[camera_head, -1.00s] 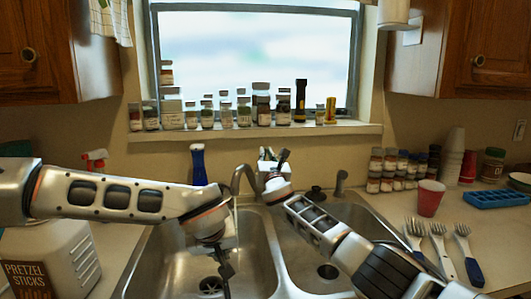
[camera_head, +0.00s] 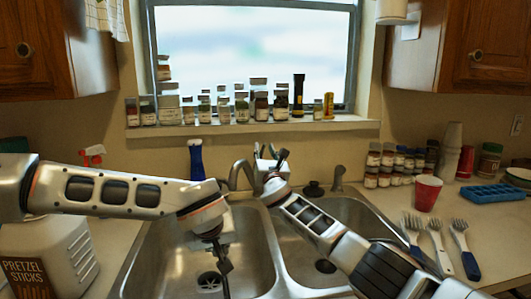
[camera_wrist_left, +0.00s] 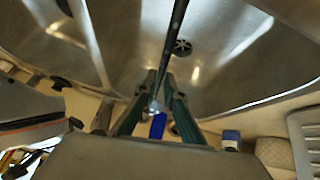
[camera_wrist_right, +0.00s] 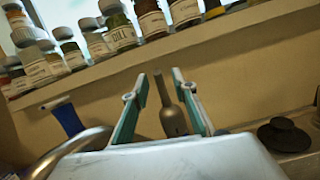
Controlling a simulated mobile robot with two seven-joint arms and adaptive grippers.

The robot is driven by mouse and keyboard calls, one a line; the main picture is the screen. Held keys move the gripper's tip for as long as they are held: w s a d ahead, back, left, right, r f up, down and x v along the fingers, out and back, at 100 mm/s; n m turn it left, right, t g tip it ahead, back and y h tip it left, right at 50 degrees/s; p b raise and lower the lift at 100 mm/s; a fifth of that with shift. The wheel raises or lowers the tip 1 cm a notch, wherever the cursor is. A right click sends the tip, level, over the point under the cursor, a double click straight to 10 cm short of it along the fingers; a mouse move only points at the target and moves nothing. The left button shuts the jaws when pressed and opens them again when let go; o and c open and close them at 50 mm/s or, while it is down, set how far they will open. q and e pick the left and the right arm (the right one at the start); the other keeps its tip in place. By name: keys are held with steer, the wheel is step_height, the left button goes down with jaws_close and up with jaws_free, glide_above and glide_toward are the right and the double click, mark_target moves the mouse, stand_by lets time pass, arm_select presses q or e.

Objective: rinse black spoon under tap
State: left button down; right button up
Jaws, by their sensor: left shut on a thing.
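My left gripper (camera_head: 218,243) points down over the left sink basin. It is shut on the black spoon (camera_head: 224,268), whose dark handle (camera_wrist_left: 177,25) also shows between the fingers in the left wrist view. The spoon's bowl cannot be made out clearly. The tap (camera_head: 240,173) curves up behind the basins; its spout (camera_wrist_right: 75,148) is at the lower left in the right wrist view. My right gripper (camera_head: 277,160) is behind the sink, right of the spout. Its fingers are apart, with a grey upright lever-like part (camera_wrist_right: 172,118) seen between them; contact cannot be told.
A blue bottle (camera_head: 196,160) stands behind the left basin. Jars line the windowsill (camera_head: 250,130). A pretzel container (camera_head: 45,260) stands at left.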

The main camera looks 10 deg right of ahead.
steer(key=shift+s+a+f, duration=0.2)
steer(key=shift+s+f, duration=0.1)
steer(key=shift+s, duration=0.25)
steer(key=shift+s+d, duration=0.2)
steer(key=shift+s, duration=0.4)
steer(key=v, duration=0.9)
steer(key=shift+s, duration=0.3)
steer(key=shift+f, duration=0.1)
